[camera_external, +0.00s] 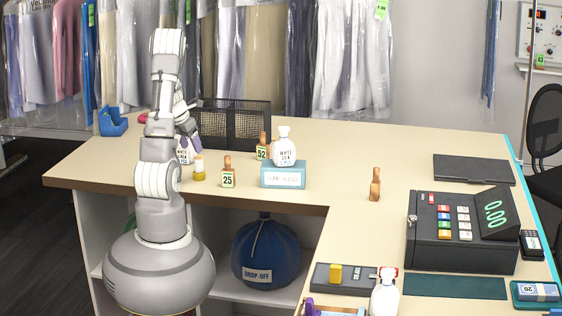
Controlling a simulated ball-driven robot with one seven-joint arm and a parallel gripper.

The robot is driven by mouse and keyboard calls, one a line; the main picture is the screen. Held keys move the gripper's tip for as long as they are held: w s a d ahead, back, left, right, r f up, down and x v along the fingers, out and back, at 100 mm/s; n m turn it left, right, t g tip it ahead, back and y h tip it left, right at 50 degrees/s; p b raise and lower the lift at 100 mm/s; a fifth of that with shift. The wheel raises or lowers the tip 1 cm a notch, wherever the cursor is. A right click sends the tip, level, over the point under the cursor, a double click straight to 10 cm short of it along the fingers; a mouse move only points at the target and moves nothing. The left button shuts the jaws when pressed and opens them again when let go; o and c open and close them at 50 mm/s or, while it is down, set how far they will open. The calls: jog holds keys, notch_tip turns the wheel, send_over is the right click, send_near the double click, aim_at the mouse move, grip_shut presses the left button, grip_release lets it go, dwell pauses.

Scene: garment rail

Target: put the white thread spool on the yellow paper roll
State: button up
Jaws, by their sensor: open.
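The yellow paper roll (200,176) stands on the counter, just right of my arm. A small white piece, which looks like the white thread spool (198,163), sits upright on top of it. They appear to touch, though the view is small. My gripper (194,147) is above and slightly left of the spool, partly hidden by my arm. Its fingers look apart from the spool, and I see nothing held between them.
A white bottle (184,152) stands behind my arm. Number tag 25 (228,178), a blue box (284,181) with another white bottle (284,152) on it, and a black wire basket (243,120) are nearby.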

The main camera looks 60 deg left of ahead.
jog(key=w+d+r+m+t, duration=0.2)
jog(key=w+d+r+m, duration=0.4)
jog(key=r, duration=0.4)
jog(key=w+d+r+m+t+y, duration=0.1)
jog(key=w+d+r+m, duration=0.3)
jog(key=w+r+m, duration=0.35)
jog(key=w+d+r+m+t, duration=0.2)
jog(key=w+d+r+m, duration=0.35)
jog(key=r, duration=0.55)
jog(key=s+d+r+m+t+h, duration=0.1)
jog(key=s+d+r+m+t, duration=0.1)
jog(key=d+r+m, duration=0.8)
jog(key=s+d+r+m+t+h, duration=0.1)
jog(key=s+d+r+m+t, duration=0.2)
jog(key=d+r+m, duration=0.7)
notch_tip(320, 180, up, 7)
jog(key=d+t, duration=0.1)
jog(key=d, duration=0.1)
jog(key=shift+s+d+m+p, duration=0.3)
jog(key=shift+s+p, duration=0.05)
jog(key=shift+p, duration=0.05)
